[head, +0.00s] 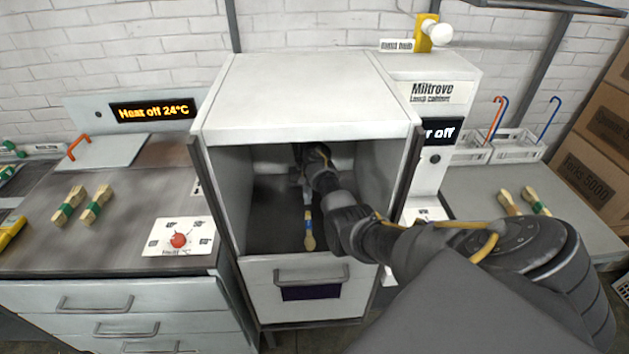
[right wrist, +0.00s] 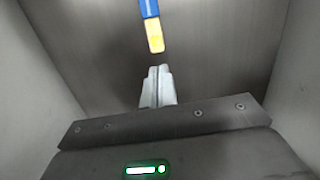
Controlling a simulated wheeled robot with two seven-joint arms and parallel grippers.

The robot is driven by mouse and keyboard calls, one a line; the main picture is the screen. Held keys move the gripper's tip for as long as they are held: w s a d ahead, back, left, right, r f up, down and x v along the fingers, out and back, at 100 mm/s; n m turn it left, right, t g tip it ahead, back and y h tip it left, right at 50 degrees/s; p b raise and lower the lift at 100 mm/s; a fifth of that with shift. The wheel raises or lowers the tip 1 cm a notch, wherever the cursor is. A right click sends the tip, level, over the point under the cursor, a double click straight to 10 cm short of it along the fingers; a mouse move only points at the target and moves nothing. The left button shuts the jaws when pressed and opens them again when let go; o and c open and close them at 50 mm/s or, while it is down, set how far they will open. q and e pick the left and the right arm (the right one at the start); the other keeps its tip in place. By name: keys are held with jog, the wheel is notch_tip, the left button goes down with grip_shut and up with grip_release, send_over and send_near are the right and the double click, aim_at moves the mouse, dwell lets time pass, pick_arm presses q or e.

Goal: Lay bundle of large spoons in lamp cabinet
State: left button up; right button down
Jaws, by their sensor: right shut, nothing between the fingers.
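A spoon bundle with a blue band (head: 309,232) lies on the floor of the open lamp cabinet (head: 315,95), towards its front. In the right wrist view the blue-banded bundle (right wrist: 153,32) shows partly at the top edge, with a yellowish end towards my fingers. My right gripper (head: 307,197) reaches inside the cabinet, behind the bundle. In the right wrist view its fingers (right wrist: 158,70) are together and empty, with a gap between them and the bundle. My left gripper is out of view.
Green-banded bundles (head: 96,204) lie on the left counter beside a red knob (head: 179,240). More bundles (head: 509,202) lie on the right counter, near white wire baskets (head: 516,150). The cabinet's side walls are close around my right arm.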

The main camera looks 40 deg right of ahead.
aim_at(311, 237)
jog(key=shift+s+r+m, duration=0.1)
jog(key=shift+s+m, duration=0.1)
jog(key=shift+m, duration=0.1)
jog(key=shift+s+a+r+p, duration=0.1)
jog(key=shift+s+a+p, duration=0.2)
jog(key=shift+p, duration=0.3)
jog(key=s+a+p, duration=0.1)
jog(key=s, duration=0.1)
jog(key=s+a+p, duration=0.1)
jog(key=p, duration=0.1)
jog(key=shift+s+a+r, duration=0.15)
jog(key=shift+s+a, duration=0.2)
jog(key=shift+s, duration=0.05)
jog(key=s+a, duration=0.1)
jog(key=s+a+p, duration=0.1)
jog(key=s, duration=0.1)
jog(key=s+a+p, duration=0.1)
jog(key=shift+s+a+f, duration=0.25)
jog(key=shift+s+a, duration=0.1)
jog(key=shift+s, duration=0.05)
jog(key=shift+s+a+f, duration=0.15)
jog(key=shift+s+f, duration=0.05)
jog(key=shift+s, duration=0.05)
jog(key=shift+f, duration=0.6)
jog(key=shift+s+f, duration=0.1)
